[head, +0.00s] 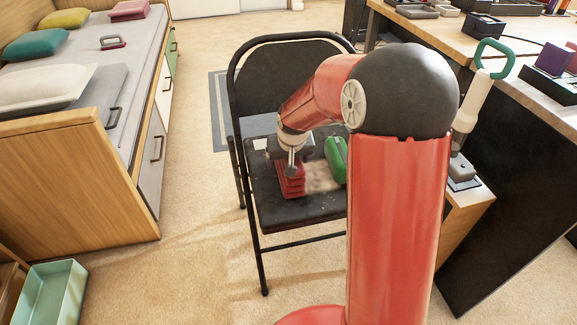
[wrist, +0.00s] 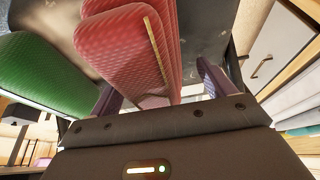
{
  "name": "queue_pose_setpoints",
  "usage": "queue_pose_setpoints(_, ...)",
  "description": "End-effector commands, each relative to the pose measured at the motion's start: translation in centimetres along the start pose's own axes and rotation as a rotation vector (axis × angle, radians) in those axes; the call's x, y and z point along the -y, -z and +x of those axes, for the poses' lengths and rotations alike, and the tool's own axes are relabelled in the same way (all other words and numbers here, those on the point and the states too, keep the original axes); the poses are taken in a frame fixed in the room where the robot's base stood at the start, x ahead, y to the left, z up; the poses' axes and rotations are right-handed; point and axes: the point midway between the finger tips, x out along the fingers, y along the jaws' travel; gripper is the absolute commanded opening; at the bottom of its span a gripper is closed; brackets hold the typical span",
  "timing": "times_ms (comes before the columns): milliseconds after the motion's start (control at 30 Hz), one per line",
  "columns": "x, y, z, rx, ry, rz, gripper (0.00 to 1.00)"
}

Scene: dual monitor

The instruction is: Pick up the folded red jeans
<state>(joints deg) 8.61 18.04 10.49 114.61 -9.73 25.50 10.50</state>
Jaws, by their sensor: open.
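The folded red jeans (head: 291,184) are a stacked red bundle on the seat of a black folding chair (head: 283,212). My gripper (head: 291,162) is right above them, pointing down, and partly hides them in the head view. In the wrist view the red jeans (wrist: 125,45) show as thick textured folds reaching between the two dark fingers. My gripper (wrist: 160,84) is open, with one finger on each side of the jeans. Gaps show beside the fingers, but whether either finger touches the cloth is hard to tell.
A green folded item (head: 337,159) lies on the seat just right of the jeans; it also shows in the wrist view (wrist: 45,75). The chair's backrest (head: 285,75) rises behind. A wooden bed (head: 80,165) stands left, a desk (head: 535,50) right. Carpet between bed and chair is clear.

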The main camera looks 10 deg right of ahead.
Motion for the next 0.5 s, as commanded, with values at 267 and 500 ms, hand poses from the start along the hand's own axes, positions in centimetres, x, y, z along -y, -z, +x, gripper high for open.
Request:
queue_pose_setpoints(267, -0.01, 0.05, 0.29, -0.002, 0.000, 0.000, 0.81)
queue_pose_setpoints(500, -0.02, 0.04, 0.28, -0.001, 0.000, 0.000, 0.49)
